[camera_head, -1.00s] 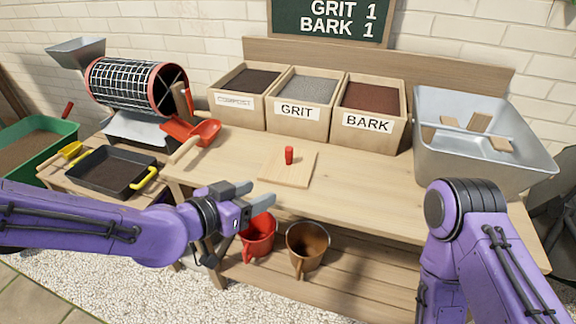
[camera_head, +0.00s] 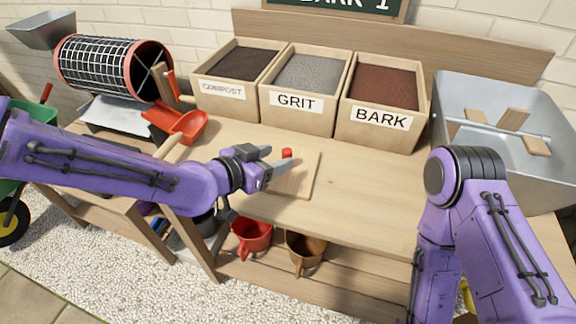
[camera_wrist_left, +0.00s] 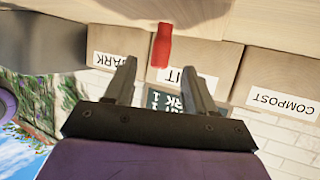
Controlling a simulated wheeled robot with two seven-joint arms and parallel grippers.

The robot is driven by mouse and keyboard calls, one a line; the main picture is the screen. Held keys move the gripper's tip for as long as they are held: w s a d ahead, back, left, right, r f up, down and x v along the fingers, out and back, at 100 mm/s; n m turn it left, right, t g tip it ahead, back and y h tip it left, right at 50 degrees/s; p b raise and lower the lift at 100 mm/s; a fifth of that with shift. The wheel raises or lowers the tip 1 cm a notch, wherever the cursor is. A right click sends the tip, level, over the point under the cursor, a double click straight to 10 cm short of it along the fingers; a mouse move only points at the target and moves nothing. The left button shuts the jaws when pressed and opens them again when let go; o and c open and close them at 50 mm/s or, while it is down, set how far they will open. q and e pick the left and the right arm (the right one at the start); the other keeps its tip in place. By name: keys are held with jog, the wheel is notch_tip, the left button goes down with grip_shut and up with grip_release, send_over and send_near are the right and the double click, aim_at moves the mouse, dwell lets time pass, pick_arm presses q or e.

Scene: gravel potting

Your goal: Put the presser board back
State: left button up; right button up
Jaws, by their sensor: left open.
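The presser board (camera_head: 299,184) is a flat, pale wooden square lying on the bench, with a short red handle (camera_head: 286,153) standing up from it. My left gripper (camera_head: 281,161) is open at the board, its fingers beside the red handle and partly covering the board in the head view. In the left wrist view, the red handle (camera_wrist_left: 162,46) is beyond the open fingertips (camera_wrist_left: 159,74), roughly between them. I cannot tell whether the fingers touch it. My right arm shows at the right, but its gripper is out of view.
Behind the board stand the compost (camera_head: 226,93), grit (camera_head: 297,105) and bark (camera_head: 378,117) bins. A metal tub (camera_head: 455,95) is at the right and a red scoop (camera_head: 187,125) at the left. Red (camera_head: 252,236) and brown (camera_head: 305,254) pots are below. The bench right of the board is clear.

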aim_at(283, 155)
pick_arm(q)
jog(key=x, duration=0.5)
jog(key=shift+w+d+f, duration=0.1)
jog(key=shift+w+f, duration=0.05)
jog(key=shift+f, duration=0.05)
grip_shut()
jog(key=shift+r, duration=0.1)
